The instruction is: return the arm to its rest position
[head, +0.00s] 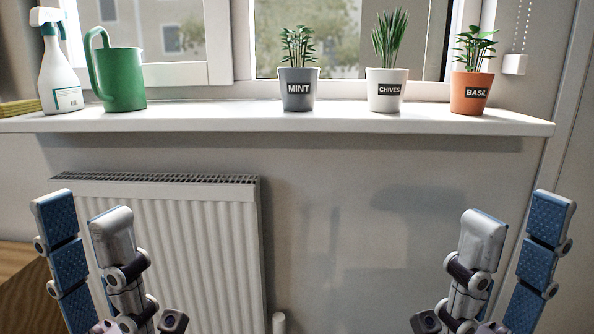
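My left gripper (84,236) is at the lower left, in front of the wall and the radiator. Its two fingers stand apart with nothing between them. My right gripper (514,236) is at the lower right, in front of the bare wall. Its fingers are also apart and empty. Both grippers point upward, below the level of the window sill, and touch nothing that I can see. The arms behind the grippers are mostly out of the picture.
The white sill (330,119) holds a spray bottle (61,78), a green watering can (122,80), and pots of mint (297,90), chives (386,90) and basil (470,93). A radiator (200,235) is on the wall below. The space between my grippers is clear.

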